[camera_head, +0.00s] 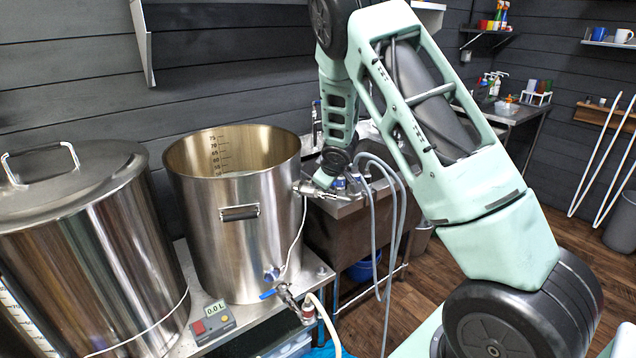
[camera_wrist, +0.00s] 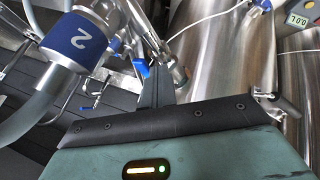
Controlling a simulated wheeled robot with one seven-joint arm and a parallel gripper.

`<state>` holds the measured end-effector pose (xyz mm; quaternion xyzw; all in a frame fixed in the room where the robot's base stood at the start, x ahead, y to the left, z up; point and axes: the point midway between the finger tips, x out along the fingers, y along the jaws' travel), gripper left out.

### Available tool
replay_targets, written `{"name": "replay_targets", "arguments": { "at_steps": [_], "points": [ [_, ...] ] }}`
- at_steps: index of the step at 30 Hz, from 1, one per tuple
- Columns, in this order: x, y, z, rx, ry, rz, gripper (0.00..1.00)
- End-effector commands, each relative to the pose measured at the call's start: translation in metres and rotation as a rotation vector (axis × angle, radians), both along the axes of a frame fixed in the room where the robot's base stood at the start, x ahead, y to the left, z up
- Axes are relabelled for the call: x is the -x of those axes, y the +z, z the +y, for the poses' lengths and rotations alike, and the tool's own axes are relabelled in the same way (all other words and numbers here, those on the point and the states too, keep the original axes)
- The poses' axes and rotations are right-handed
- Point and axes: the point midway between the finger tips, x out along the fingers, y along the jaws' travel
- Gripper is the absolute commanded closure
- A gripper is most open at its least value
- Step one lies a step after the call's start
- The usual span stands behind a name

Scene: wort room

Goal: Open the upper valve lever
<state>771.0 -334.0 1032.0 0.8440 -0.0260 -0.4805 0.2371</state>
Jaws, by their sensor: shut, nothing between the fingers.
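The upper valve (camera_head: 314,190) is a metal fitting on the upper right side of the open steel kettle (camera_head: 233,243). In the wrist view its blue lever (camera_wrist: 141,68) shows just left of my fingertips, partly hidden; I cannot tell whether they touch. My gripper (camera_wrist: 154,72) is shut and empty, its dark fingers pointing at the valve. In the head view my arm reaches down beside the valve, and the gripper is hard to make out there. A hose coupling with a blue collar marked 2 (camera_wrist: 80,40) is close at upper left in the wrist view.
A lower valve with a blue lever (camera_head: 267,294) is near the kettle's base. A control box reading 0.0 L (camera_head: 214,318) sits beside it. A lidded steel vessel (camera_head: 85,245) stands left. Grey hoses (camera_head: 396,215) hang right of the kettle, before a sink bench.

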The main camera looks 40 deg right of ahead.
Motion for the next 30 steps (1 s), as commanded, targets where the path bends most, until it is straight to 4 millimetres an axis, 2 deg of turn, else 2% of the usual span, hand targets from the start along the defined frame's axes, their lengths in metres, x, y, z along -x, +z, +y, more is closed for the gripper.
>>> {"name": "replay_targets", "arguments": {
  "at_steps": [8, 30],
  "points": [
    [0.0001, 0.0010, -0.0080, 0.000, 0.079, 0.001, 1.00],
    [-0.0039, -0.0003, -0.0024, 0.000, 0.094, 0.000, 1.00]
  ]
}}
